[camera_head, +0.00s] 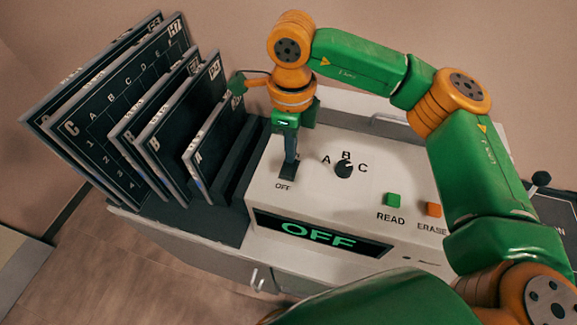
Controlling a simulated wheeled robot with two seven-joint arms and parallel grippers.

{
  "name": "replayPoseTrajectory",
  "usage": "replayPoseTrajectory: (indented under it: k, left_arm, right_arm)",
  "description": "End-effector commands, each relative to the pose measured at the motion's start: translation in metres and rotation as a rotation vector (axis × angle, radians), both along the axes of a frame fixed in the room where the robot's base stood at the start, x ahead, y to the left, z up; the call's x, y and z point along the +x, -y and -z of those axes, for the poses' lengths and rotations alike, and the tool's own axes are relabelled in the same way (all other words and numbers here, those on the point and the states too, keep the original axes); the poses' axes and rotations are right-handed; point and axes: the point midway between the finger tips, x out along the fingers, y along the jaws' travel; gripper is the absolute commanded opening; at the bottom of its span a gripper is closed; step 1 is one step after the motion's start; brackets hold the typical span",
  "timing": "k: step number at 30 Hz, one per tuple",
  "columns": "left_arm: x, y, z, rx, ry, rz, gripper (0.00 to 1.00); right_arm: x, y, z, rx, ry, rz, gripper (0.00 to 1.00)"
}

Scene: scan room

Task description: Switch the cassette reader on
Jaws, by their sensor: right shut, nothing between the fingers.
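The cassette reader (385,160) is a white box on a cabinet. Its dark front display (318,234) reads OFF in green letters. A small dark switch (287,173) sits at the left of its top face, with the label OFF in front of it. My right gripper (290,158) points down at the switch, shut and empty. Its fingertips are at the switch or just over it; I cannot tell whether they touch. They hide part of the switch and the label behind it. My left gripper is not in view.
The reader also carries a dial (344,169) marked A, B, C, a green READ button (393,200) and an orange ERASE button (433,209). Several dark lettered cassettes (110,130) stand in a rack at the left. My right arm spans the right side.

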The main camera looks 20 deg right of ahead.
Motion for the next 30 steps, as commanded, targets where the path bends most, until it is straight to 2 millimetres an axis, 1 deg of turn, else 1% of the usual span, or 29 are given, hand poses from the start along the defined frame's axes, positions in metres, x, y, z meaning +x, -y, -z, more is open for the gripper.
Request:
replayPoseTrajectory:
  k: [23, 26, 30]
  left_arm:
    - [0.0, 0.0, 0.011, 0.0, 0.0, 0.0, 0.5]
    - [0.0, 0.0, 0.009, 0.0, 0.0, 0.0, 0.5]
    - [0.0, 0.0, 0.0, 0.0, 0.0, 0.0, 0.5]
  right_arm:
    - [0.0, 0.0, 0.013, 0.0, 0.0, 0.0, 0.0]
    - [0.0, 0.0, 0.011, 0.0, -0.001, 0.0, 0.0]
    - [0.0, 0.0, -0.001, 0.0, 0.0, 0.0, 0.0]
